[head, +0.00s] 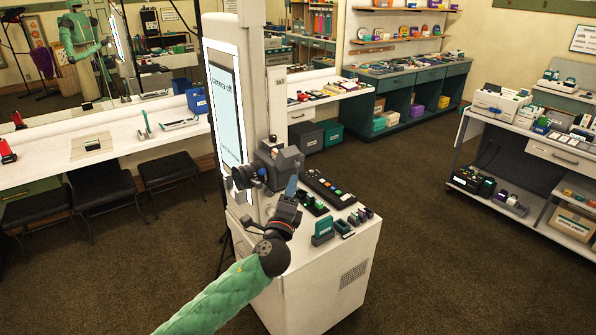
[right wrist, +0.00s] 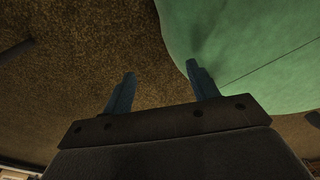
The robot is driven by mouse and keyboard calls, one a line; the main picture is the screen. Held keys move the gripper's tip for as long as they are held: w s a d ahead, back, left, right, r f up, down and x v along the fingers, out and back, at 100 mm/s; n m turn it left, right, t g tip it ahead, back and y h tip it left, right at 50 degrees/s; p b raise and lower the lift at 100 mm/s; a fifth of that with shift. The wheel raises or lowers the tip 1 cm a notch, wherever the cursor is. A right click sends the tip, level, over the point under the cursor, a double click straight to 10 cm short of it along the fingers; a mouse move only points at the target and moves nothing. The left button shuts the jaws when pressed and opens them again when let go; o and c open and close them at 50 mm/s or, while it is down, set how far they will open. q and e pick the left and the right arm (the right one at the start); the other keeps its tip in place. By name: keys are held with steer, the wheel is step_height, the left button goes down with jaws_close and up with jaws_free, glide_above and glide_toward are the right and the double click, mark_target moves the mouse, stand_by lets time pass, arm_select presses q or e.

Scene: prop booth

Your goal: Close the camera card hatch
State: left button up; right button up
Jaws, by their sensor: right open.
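A dark camera (head: 275,163) is mounted at the front of a white booth column, just right of a bright screen (head: 225,108) with "camera off" lettering. Its card hatch is too small to make out, so I cannot tell how it stands. My left gripper (head: 292,186) is at the camera's lower right side, close to it, with blue fingertips pointing up. I cannot tell whether it touches the camera, and the finger gap does not show. My right gripper (right wrist: 160,82) shows only in the right wrist view, with its two blue fingers apart and nothing between them, above brown carpet.
The white cabinet (head: 335,262) under the camera carries a black button panel (head: 328,187), a green block-like item (head: 323,230) and several small items close to my left gripper. A shelf cart (head: 545,140) stands at the right. Open carpet (head: 440,250) lies between them.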

mark_target(296, 167)
arm_select(q)
steer(key=p+x, duration=0.1)
steer(key=x, duration=0.1)
steer(key=p+x, duration=0.1)
steer(key=x, duration=0.2)
steer(key=shift+s+d+r+p, duration=0.1)
steer(key=shift+s+r+p, duration=0.05)
steer(key=shift+r+p, duration=0.15)
steer(key=shift+w+p, duration=0.3)
steer(key=shift+w, duration=0.4)
steer(key=shift+w+f, duration=0.15)
steer(key=shift+w, duration=0.15)
arm_select(e)
steer(key=r, duration=0.1)
steer(key=s+r, duration=0.1)
steer(key=r, duration=0.1)
steer(key=shift+s+r, duration=0.1)
steer(key=shift+r, duration=0.15)
arm_select(q)
steer(key=shift+s, duration=0.15)
jaws_close()
arm_select(e)
steer(key=shift+s, duration=0.1)
